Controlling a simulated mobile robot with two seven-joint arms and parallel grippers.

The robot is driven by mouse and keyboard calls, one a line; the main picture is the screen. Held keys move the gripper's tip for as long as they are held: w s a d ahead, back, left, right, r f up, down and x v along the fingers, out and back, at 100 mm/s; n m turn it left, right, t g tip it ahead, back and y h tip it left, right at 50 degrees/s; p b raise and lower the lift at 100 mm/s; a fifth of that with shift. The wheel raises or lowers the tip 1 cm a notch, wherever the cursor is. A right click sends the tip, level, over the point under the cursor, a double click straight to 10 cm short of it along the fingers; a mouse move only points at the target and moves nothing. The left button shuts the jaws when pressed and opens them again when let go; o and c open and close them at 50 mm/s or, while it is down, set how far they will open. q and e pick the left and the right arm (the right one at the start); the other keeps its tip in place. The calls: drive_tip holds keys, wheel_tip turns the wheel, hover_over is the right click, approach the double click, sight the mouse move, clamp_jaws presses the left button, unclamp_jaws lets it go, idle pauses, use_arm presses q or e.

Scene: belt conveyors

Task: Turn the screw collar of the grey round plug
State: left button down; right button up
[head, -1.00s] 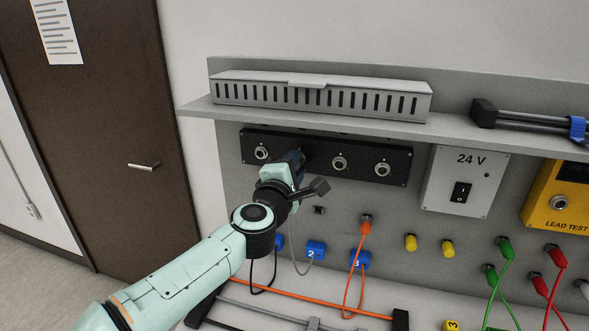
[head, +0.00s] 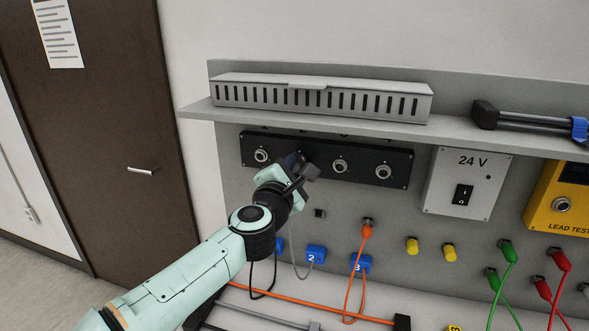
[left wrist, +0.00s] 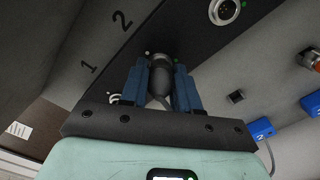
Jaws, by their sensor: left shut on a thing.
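In the left wrist view, the grey round plug (left wrist: 160,76) stands between the blue fingers of my left gripper (left wrist: 161,66). The fingers are shut on it, one on each side, around its collar part. Its front end is at the black socket panel (left wrist: 185,35); how far it sits in a socket cannot be told. In the head view, my left gripper (head: 294,160) is at the black panel (head: 318,180), between the leftmost socket (head: 261,155) and a middle socket (head: 340,166). There the gripper hides the plug. My right gripper is not in view.
A shelf (head: 320,120) with a slotted grey duct (head: 320,98) juts out just above the panel. Below hang blue cable tags (head: 316,252) and an orange lead (head: 366,232). A 24 V switch box (head: 467,182) and a yellow tester (head: 560,200) are to the right.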

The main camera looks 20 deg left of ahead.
use_arm(q)
drive_tip(key=c, duration=0.8)
unclamp_jaws()
drive_tip(key=shift+s, duration=0.1)
drive_tip(key=shift+s, duration=0.3)
drive_tip(key=s+b, duration=0.2)
drive_tip(key=s, duration=1)
drive_tip(key=shift+s+a, duration=0.25)
drive_tip(key=shift+s, duration=0.05)
drive_tip(key=shift+f, duration=0.1)
